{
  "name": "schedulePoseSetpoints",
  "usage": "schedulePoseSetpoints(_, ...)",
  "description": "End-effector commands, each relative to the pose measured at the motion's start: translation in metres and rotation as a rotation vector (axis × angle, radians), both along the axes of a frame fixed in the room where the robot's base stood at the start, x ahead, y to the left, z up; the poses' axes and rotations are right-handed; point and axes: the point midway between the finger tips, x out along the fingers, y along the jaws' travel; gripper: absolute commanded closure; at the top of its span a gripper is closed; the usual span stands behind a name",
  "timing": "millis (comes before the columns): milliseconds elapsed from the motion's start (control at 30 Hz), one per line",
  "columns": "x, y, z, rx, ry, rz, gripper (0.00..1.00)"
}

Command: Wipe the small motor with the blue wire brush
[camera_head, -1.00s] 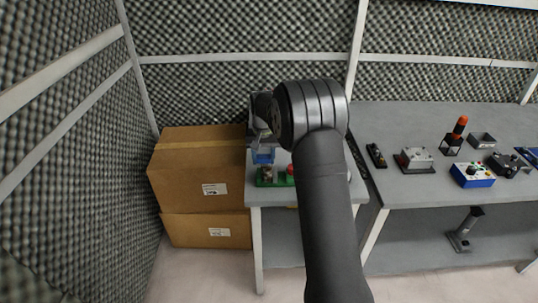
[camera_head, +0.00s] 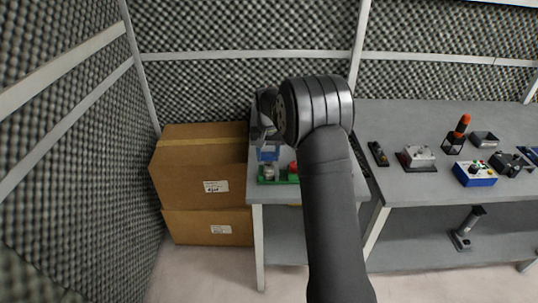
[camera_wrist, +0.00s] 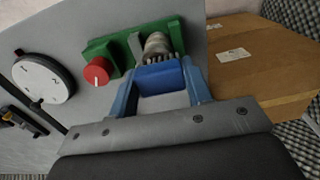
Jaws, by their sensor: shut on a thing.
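The small motor (camera_wrist: 157,44) is a light metal cylinder on a green base (camera_wrist: 100,48) with a red knob (camera_wrist: 96,72). In the head view the motor (camera_head: 268,172) stands near the front left of the small table. My gripper (camera_wrist: 162,85) is shut on the blue wire brush (camera_wrist: 160,76), between its two blue fingers. The bristles point at the motor and appear at its near edge; I cannot tell whether they touch. In the head view the blue brush (camera_head: 268,154) shows just above the motor, and my arm hides part of the gripper.
A white round dial (camera_wrist: 42,78) lies beside the green base. Two stacked cardboard boxes (camera_head: 195,185) stand left of the small table (camera_head: 300,198). The larger bench (camera_head: 420,115) at right carries several devices, including a blue control box (camera_head: 474,174).

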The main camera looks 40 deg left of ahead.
Motion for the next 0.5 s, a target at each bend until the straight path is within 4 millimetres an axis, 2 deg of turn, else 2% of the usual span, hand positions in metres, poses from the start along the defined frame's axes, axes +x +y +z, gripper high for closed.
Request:
schedulePoseSetpoints(133, -0.009, 0.009, -0.001, -0.001, 0.001, 0.000, 0.80)
schedulePoseSetpoints(400, 0.011, -0.011, -0.001, 0.000, 0.000, -0.003, 0.80)
schedulePoseSetpoints(467, 0.010, -0.010, 0.003, 0.001, -0.001, -0.001, 0.80)
schedulePoseSetpoints(500, 0.011, -0.009, 0.014, 0.004, -0.003, -0.001, 0.80)
